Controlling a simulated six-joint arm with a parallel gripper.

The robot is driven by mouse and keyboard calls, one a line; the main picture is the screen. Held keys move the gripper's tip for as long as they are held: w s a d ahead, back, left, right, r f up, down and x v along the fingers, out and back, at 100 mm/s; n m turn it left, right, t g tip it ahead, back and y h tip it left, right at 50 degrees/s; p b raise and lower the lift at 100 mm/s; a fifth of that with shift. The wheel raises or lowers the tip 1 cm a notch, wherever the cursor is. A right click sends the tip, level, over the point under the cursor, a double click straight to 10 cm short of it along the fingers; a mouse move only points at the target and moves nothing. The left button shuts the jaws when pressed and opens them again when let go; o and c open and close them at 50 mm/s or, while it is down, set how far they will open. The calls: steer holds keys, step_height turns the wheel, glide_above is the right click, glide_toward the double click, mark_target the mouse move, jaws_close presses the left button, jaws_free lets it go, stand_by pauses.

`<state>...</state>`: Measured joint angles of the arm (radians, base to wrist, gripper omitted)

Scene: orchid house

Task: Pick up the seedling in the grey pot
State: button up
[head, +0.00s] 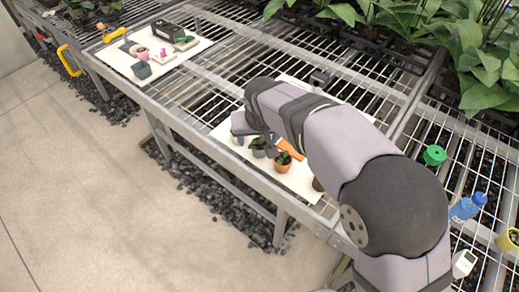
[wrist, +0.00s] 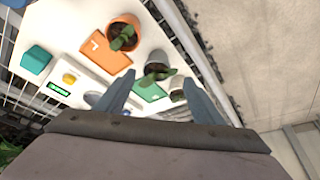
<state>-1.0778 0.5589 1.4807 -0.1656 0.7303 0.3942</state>
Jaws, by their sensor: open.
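The grey pot (wrist: 169,73) with a green-leaved seedling (wrist: 155,74) stands on a white board in the wrist view. It also shows in the head view as a grey pot (head: 259,153) beside the orange pot. My gripper (wrist: 158,78) is open and empty. In the wrist picture, the grey pot appears between its fingertips, with the jaws seemingly still apart from it. In the head view my arm hides most of the gripper.
An orange pot (wrist: 126,24) with a seedling, an orange card (wrist: 104,57), a green card (wrist: 151,92) and a teal box (wrist: 36,60) share the white board (wrist: 80,27). The board lies near the wire bench's front edge. Another white board (head: 112,60) lies further left.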

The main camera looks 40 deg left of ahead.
mark_target(259, 145)
steer(key=shift+w+p+x, duration=0.1)
steer(key=shift+p+x, duration=0.2)
steer(key=shift+x, duration=1.4)
steer(key=shift+w+p+x, duration=0.15)
steer(key=shift+p+x, duration=0.1)
steer(key=shift+x, duration=1.45)
steer(key=shift+d, duration=0.15)
steer(key=shift+r, duration=0.1)
steer(key=c, duration=1.1)
